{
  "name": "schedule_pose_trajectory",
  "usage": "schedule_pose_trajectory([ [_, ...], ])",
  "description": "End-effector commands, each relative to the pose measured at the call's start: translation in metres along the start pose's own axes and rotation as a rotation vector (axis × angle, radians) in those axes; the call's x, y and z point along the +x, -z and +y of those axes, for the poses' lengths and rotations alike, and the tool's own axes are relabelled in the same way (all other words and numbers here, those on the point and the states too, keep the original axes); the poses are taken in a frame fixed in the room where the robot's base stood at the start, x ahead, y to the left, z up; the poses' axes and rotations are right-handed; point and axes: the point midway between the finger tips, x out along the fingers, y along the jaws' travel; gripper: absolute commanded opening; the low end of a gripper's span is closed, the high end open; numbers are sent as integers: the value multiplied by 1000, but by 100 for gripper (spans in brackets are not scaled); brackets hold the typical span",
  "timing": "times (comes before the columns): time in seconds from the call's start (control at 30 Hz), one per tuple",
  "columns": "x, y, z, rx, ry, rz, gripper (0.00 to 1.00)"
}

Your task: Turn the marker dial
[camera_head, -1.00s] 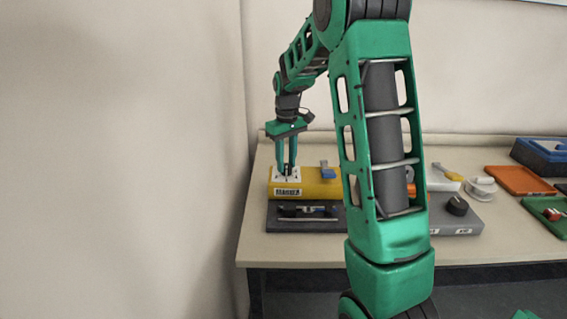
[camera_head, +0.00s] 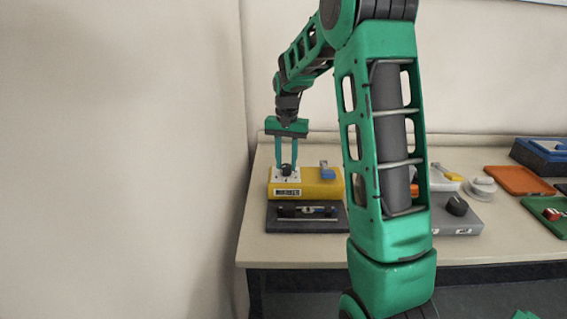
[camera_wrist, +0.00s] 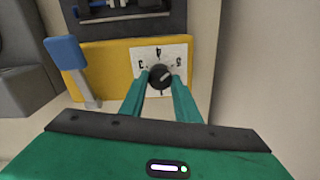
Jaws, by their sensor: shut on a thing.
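The marker dial (camera_wrist: 160,76) is a black round knob with a light pointer line, on a white numbered plate (camera_wrist: 175,52). The plate is on the yellow marker box (camera_head: 318,190), at the left end of the table. My gripper (camera_wrist: 160,82) is shut on the dial, with one green finger on each side of it. In the wrist view the pointer line slants toward the upper right; the numbers 3, 4 and 5 show around the knob, others are partly hidden by the fingers. In the head view the dial (camera_head: 287,168) shows between the fingertips.
A blue-topped lever (camera_head: 326,171) stands on the yellow box beside the plate. A dark fixture with rails (camera_head: 306,222) lies in front. A grey box with a black knob (camera_head: 457,206), orange tray (camera_head: 519,180) and green tray (camera_head: 549,226) are to the right. A wall is close at left.

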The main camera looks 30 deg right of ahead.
Motion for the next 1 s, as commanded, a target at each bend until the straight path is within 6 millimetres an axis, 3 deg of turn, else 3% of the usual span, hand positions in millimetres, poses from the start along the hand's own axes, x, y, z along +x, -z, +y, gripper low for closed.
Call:
schedule_pose_trajectory([
  [0.33, -3, 1, -5, 128, 10, 8, 7],
  [0.87, -3, 1, -7, 147, 11, 8, 7],
  [0.9, -3, 0, -7, 147, 11, 8, 34],
  [0.97, -2, 0, -6, 147, 10, 7, 48],
  [1.0, -2, 0, -6, 148, 9, 6, 48],
])
